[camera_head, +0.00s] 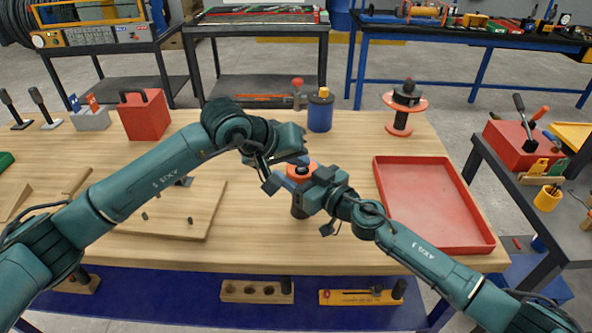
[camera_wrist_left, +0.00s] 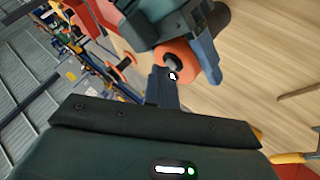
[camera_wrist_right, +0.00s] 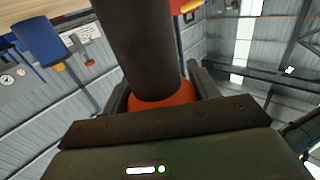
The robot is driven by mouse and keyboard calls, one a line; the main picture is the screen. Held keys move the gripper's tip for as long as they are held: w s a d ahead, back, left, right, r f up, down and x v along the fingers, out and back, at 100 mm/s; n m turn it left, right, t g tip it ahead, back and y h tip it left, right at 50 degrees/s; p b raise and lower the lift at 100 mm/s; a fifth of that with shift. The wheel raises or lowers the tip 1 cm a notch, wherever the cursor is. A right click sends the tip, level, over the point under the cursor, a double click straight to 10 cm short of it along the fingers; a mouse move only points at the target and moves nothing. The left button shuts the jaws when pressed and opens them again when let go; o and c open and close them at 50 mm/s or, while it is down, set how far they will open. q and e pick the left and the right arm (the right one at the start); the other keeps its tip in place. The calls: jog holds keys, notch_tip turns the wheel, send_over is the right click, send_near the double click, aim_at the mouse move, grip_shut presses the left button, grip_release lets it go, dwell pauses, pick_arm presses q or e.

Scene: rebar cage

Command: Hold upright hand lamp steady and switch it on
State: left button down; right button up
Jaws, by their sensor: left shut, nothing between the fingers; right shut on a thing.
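The right wrist view shows the dark body (camera_wrist_right: 143,50) and an orange ring (camera_wrist_right: 165,110) between the fingers. My left gripper (camera_head: 290,168) is shut and empty beside the head. In the left wrist view its fingertips (camera_wrist_left: 166,75) are close to a small dark knob (camera_wrist_left: 172,62) on the orange head (camera_wrist_left: 183,57); contact is unclear.
A red tray (camera_head: 432,203) lies right of the lamp. A wooden board (camera_head: 185,215) with pegs lies left. Open tabletop lies between.

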pick_arm(q)
jog(key=shift+r, duration=0.3)
notch_tip(320, 180, up, 6)
dwell(0.7)
pick_arm(e)
jog(key=o, duration=1.3)
jog(key=shift+c, duration=0.2)
